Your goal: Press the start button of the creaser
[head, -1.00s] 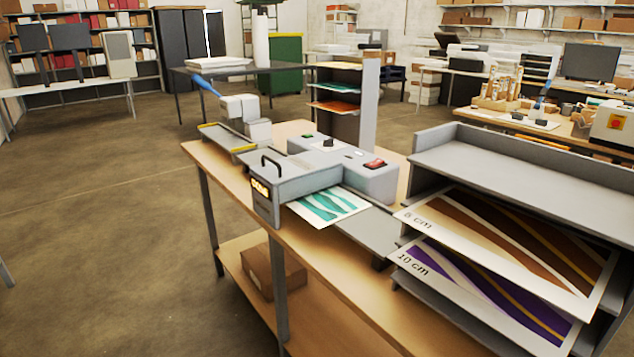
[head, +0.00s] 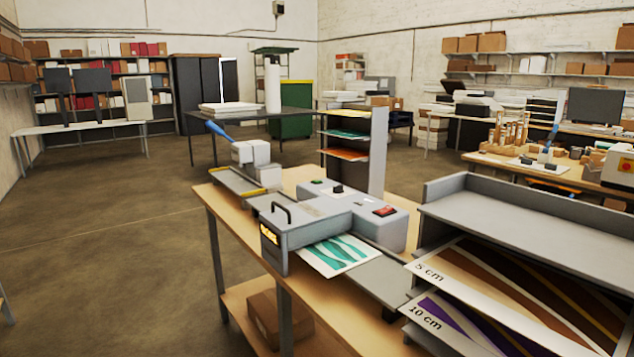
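The grey creaser (head: 310,228) stands on a wooden-topped table (head: 335,303) in the middle of the head view. On top of the box are a red rocker switch (head: 384,211), a black knob (head: 337,189) and a small green button (head: 318,181). A sheet with teal waves (head: 338,254) sticks out of its right side. Neither of my grippers is in view.
A blue-handled device (head: 250,152) stands behind the creaser. A cardboard box (head: 268,318) sits on the table's lower shelf. The floor at left is clear.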

